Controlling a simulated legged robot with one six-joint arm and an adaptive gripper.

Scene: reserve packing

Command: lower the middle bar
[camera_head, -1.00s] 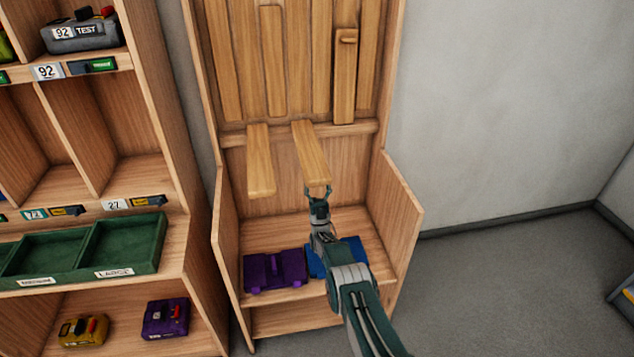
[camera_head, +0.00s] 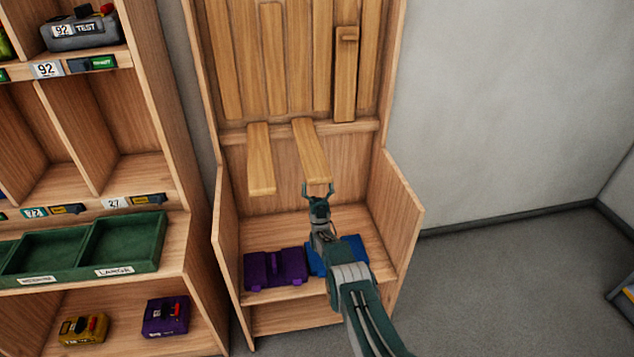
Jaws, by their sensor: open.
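The middle bar (camera_head: 311,150) is a wooden bar sticking out from the cabinet's cross rail, angled down toward the front. A similar bar (camera_head: 261,160) sticks out to its left. A third bar (camera_head: 345,75) with a small ledge near its top stands upright against the slatted back on the right. My gripper (camera_head: 318,188) is open at the front end of the middle bar, with a finger on each side of that end. I cannot tell whether the fingers touch it.
A purple case (camera_head: 275,269) and a blue case (camera_head: 350,252) lie on the cabinet's seat below, the blue one partly behind my arm. The cabinet's side walls (camera_head: 400,215) flank this space. A shelf with a green tray (camera_head: 122,243) stands at left.

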